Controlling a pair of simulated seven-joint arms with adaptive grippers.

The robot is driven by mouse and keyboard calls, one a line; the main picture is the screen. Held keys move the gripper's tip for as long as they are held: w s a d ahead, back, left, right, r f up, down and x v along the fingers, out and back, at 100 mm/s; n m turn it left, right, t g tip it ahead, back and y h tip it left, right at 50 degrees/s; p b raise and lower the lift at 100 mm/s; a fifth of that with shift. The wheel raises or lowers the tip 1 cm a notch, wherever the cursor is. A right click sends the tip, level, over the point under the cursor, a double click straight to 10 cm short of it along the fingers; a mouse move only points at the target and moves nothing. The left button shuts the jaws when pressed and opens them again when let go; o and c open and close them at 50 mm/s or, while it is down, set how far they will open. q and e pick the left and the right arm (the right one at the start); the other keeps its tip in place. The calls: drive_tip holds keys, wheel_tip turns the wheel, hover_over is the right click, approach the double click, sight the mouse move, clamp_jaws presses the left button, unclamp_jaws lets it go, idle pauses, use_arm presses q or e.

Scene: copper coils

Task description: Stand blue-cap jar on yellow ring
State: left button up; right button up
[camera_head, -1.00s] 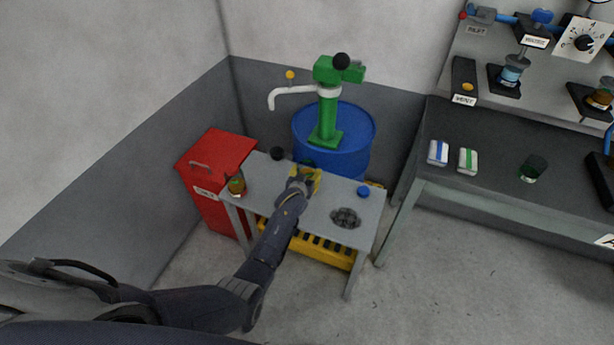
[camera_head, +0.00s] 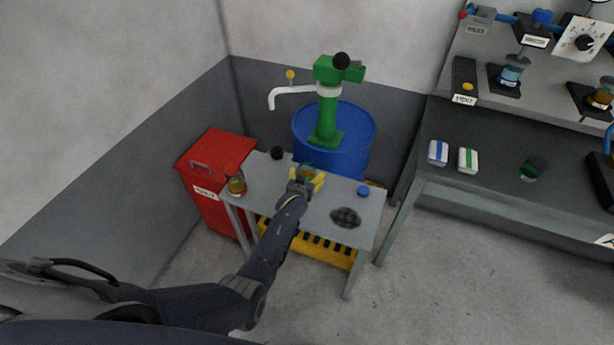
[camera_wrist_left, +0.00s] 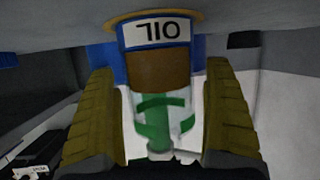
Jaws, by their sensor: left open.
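A glass jar (camera_wrist_left: 160,65) with a blue band, an upside-down OIL label and brown contents is between the fingers in the left wrist view. Its base meets a thin yellow ring (camera_wrist_left: 193,17) on the tabletop; it looks upright there. In the head view the jar (camera_head: 306,171) shows at the table's back edge. My left gripper (camera_head: 306,182) is open around it, with gaps beside the glass in the wrist view (camera_wrist_left: 165,110). The jar's top is unclear, so I cannot tell its cap. A small blue disc (camera_head: 363,191) lies to its right. My right gripper is not in view.
An amber jar (camera_head: 237,187) stands at the left of the grey table (camera_head: 262,190), and a black knob-like piece (camera_head: 277,153) behind. A dark grey pile (camera_head: 345,217) lies front right. A blue barrel (camera_head: 350,135) with a green pump (camera_head: 327,112) is behind; a red cabinet (camera_head: 207,215) is left.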

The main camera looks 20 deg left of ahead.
use_arm(q)
drive_tip(key=shift+r, duration=0.1)
drive_tip(key=s+d+r+m+t+h, duration=0.1)
drive_tip(key=s+r, duration=0.4)
drive_tip(key=s, duration=0.3)
drive_tip(key=s+d+r+m+t+h, duration=0.1)
drive_tip(key=s+d+r, duration=0.1)
drive_tip(key=s+r, duration=0.5)
drive_tip(key=s+a+f+m+g, duration=0.1)
drive_tip(key=s+f+g, duration=0.2)
drive_tip(key=s+f, duration=0.8)
drive_tip(key=s+f+g, duration=0.3)
drive_tip(key=s+f, duration=0.4)
drive_tip(key=f, duration=0.9)
drive_tip(key=s+a+f+m+g, duration=0.1)
drive_tip(key=s+f+g, duration=0.1)
drive_tip(key=s+f, duration=0.9)
drive_tip(key=s+a+f+g, duration=0.1)
drive_tip(key=s+f, duration=0.3)
drive_tip(key=s, duration=0.5)
drive_tip(key=s+a+f+g, duration=0.2)
drive_tip(key=s+f, duration=0.3)
drive_tip(key=s, duration=0.4)
drive_tip(key=s+a+f+g+y, duration=0.1)
drive_tip(key=s+a+f+g, duration=0.1)
drive_tip(key=s+f, duration=0.3)
drive_tip(key=s+g, duration=0.1)
drive_tip(key=s, duration=0.3)
drive_tip(key=shift+s+f, duration=0.15)
drive_tip(key=shift+f, duration=0.05)
